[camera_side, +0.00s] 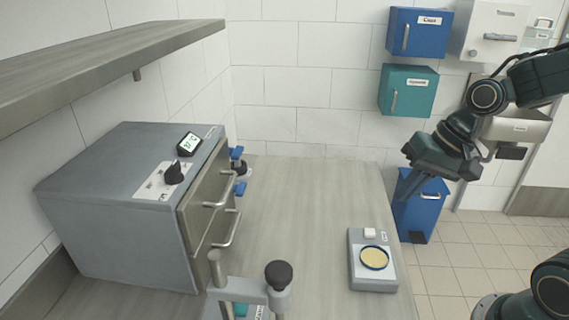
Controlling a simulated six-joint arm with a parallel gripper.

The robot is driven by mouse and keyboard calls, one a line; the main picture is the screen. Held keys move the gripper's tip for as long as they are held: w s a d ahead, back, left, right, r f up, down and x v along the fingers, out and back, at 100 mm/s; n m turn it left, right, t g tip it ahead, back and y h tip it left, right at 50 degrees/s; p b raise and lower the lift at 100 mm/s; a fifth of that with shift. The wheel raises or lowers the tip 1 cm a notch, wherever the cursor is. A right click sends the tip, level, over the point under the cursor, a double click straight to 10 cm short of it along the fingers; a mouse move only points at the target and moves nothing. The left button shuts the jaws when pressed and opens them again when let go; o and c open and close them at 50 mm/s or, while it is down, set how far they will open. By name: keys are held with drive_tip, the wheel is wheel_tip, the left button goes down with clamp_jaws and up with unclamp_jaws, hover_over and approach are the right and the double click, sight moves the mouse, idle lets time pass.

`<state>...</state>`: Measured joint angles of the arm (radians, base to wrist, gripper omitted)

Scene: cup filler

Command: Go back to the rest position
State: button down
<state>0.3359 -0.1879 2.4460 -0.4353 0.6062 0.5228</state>
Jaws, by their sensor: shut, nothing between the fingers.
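My gripper (438,160) is in the upper right of the side view, on the end of my dark arm. It hangs in the air beyond the right edge of the workbench, in front of the blue bin. It is shut and empty, and its fingertips are hard to make out at this angle. Nothing touches it.
A grey scale (360,279) with a round yellow-filled dish (374,257) stands on the bench (300,210). A grey drawer oven (110,180) stands left under a shelf (100,70). A metal stand with a black knob (278,274) is in front. Mid-bench is clear. A blue bin (420,210) stands behind.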

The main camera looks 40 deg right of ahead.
drive_tip(key=s+r+n+t+h, duration=0.1)
drive_tip(key=s+r+n+h, duration=0.2)
drive_tip(key=s+r+n, duration=0.3)
drive_tip(key=shift+s+d+r+t, duration=0.35)
drive_tip(key=shift+s+r, duration=0.35)
drive_tip(key=shift+s, duration=1.2)
